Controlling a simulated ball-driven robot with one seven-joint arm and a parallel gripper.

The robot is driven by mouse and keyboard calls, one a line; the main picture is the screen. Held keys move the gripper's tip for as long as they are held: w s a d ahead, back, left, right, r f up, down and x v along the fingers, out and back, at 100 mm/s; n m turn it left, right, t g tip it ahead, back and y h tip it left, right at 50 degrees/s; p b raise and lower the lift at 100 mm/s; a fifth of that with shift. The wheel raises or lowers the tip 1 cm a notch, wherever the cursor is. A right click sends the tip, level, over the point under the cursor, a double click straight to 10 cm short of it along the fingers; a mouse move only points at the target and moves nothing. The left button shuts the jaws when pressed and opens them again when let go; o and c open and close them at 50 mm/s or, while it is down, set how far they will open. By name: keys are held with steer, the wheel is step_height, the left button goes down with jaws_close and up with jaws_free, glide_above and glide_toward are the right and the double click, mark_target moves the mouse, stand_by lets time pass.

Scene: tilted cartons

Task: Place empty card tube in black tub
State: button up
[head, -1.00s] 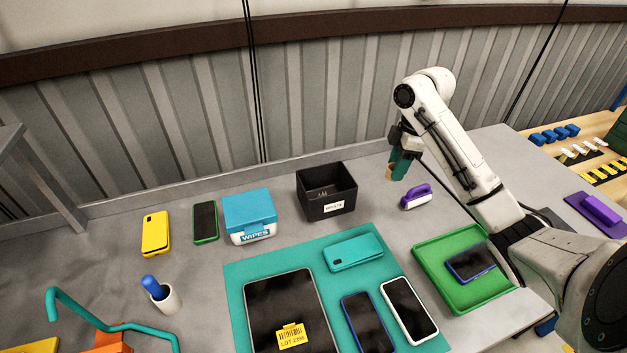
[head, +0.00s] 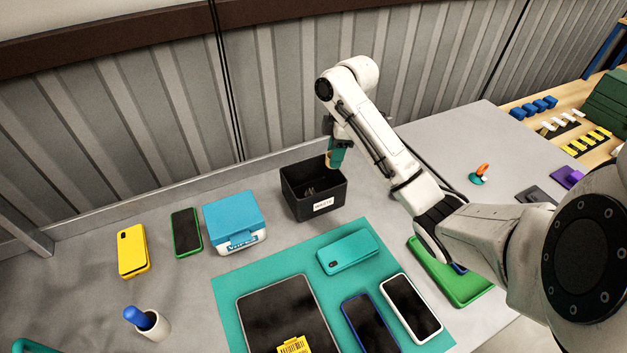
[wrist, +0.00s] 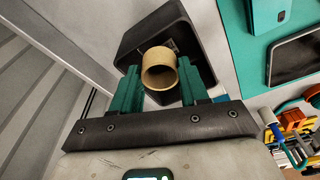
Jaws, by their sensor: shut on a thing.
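The black tub (head: 299,207) with a white label stands on the grey table, behind the teal mat. It also shows in the wrist view (wrist: 196,35), with something small and pale inside. The tan card tube (wrist: 159,70) is held between the green fingers of my gripper (wrist: 158,88), its open end facing the wrist camera. In the head view my gripper (head: 334,157) is at the right rear part of the tub, with the tube largely hidden. In the wrist view the tube overlaps the tub's opening. I cannot tell its exact height over the rim.
A blue-lidded wipes box (head: 234,217) stands just left of the tub. The teal mat (head: 226,290) in front bears several phones and a tablet. A green tray (head: 470,289) lies to the right, partly behind my arm.

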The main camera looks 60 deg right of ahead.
steer(key=w+a+f+b, duration=0.1)
steer(key=f, duration=0.1)
steer(key=w+a+f+b, duration=0.1)
steer(key=f+b, duration=0.1)
steer(key=w+a+f+b, duration=0.1)
steer(key=w+f, duration=0.1)
steer(key=shift+a+f+b, duration=0.15)
steer(key=shift+a+b, duration=0.1)
steer(key=shift+b, duration=0.15)
steer(key=shift+w+f, duration=0.1)
steer(key=shift+f, duration=1.4)
steer(key=shift+a+f, duration=0.1)
steer(key=shift+f, duration=0.25)
steer(key=shift+f, duration=0.1)
steer(key=o, duration=1)
